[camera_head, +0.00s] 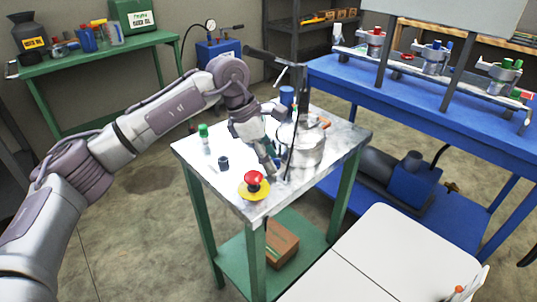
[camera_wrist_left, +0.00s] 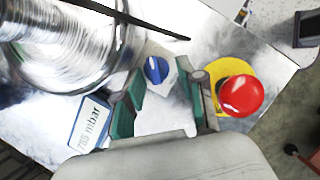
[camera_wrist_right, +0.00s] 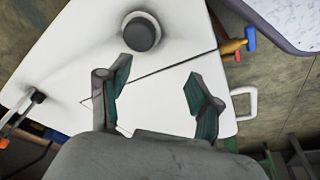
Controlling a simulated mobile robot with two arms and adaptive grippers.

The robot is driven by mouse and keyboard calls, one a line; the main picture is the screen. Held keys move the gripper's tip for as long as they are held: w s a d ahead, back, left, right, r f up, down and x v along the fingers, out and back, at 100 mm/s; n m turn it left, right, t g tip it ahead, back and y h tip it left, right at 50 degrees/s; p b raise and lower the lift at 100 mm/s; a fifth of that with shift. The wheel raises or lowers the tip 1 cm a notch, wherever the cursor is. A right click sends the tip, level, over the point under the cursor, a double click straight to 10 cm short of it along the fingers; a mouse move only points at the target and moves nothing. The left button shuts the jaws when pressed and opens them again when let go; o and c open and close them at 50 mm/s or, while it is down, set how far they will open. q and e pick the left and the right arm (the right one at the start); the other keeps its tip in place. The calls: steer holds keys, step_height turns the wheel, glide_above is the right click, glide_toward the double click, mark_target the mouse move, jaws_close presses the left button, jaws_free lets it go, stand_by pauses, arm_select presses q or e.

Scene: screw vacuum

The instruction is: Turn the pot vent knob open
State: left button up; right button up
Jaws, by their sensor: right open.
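The metal pot (camera_head: 308,148) stands on a small metal-topped table, and part of it fills the upper left of the left wrist view (camera_wrist_left: 60,45). A blue knob (camera_wrist_left: 157,69) on a pale mount sits beside the pot. My left gripper (camera_head: 272,172) is low beside the pot. In the left wrist view its fingers (camera_wrist_left: 166,103) are apart, with the knob just beyond the gap between the tips; I cannot tell whether either touches it. My right gripper (camera_wrist_right: 155,78) is open and empty above a white surface.
A red button on a yellow base (camera_head: 253,185) is close beside my left gripper. A pressure display (camera_wrist_left: 89,122) reads in mbar. A green-capped bottle (camera_head: 204,133) and a dark cup (camera_head: 223,163) stand at the table's left. A dark round thing (camera_wrist_right: 141,31) is on the white surface.

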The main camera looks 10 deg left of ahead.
arm_select(q)
steer(key=shift+o, duration=0.6)
steer(key=shift+w+r, duration=0.1)
steer(key=shift+r, duration=0.15)
steer(key=shift+a+r, duration=0.1)
steer(key=shift+r, duration=0.15)
steer(key=v, duration=0.7)
steer(key=shift+a, duration=0.15)
